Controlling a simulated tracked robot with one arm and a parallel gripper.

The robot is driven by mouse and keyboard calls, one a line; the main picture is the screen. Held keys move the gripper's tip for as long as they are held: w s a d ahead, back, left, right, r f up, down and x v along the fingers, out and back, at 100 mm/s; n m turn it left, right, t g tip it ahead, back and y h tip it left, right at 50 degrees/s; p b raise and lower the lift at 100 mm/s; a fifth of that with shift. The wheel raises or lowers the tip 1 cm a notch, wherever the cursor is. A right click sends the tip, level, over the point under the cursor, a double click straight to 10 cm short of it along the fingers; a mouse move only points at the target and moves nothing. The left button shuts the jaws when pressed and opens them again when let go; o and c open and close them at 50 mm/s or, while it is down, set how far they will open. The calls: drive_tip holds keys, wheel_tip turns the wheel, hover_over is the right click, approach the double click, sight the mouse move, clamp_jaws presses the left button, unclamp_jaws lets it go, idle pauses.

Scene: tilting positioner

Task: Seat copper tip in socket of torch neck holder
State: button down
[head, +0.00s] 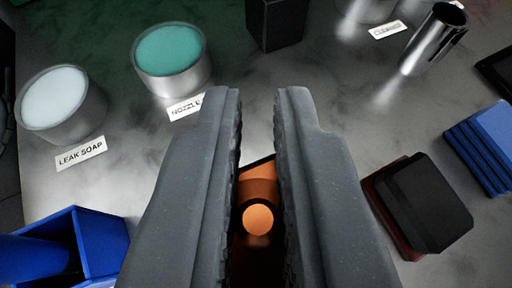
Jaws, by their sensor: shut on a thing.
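My gripper (258,100) reaches up the middle of the head view, its two grey fingers shut on the copper tip (258,218). The tip's round, bright orange end faces the camera, low between the fingers. A darker copper-coloured part shows just above it. The fingers hide the tip's sides, and I cannot tell where its far end points. I cannot make out the torch neck holder or its socket for certain in this view.
A tub labelled LEAK SOAP (57,102) and a NOZZLE tub of green paste (171,60) stand at upper left. A black block (277,22) stands beyond the fingertips. At right are a metal cylinder (432,42), a black-and-brown block (425,203) and blue blocks (485,145). A blue bin (103,245) is lower left.

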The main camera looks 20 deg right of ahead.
drive_tip(key=c, duration=1.5)
unclamp_jaws()
drive_tip(key=shift+r, duration=0.1)
drive_tip(key=v, duration=1.2)
drive_tip(key=a+r+n+t+y, duration=0.1)
drive_tip(key=a+r+y, duration=0.1)
drive_tip(key=a+r, duration=0.5)
drive_tip(key=a+r+n+t+y, duration=0.1)
drive_tip(key=a+r, duration=0.2)
drive_tip(key=r, duration=0.9)
drive_tip(key=s+a+r+n+t+y, duration=0.1)
drive_tip(key=s+a+r, duration=0.2)
drive_tip(key=s+r, duration=0.3)
drive_tip(key=s+a+r+n+y, duration=0.1)
drive_tip(key=s+a+r, duration=0.2)
drive_tip(key=s+r, duration=0.4)
wheel_tip(320, 180, up, 8)
drive_tip(key=shift+r+n+t+b, duration=0.1)
drive_tip(key=shift+n+t+b, duration=0.2)
drive_tip(key=shift+n+t, duration=0.1)
drive_tip(key=shift+a, duration=0.1)
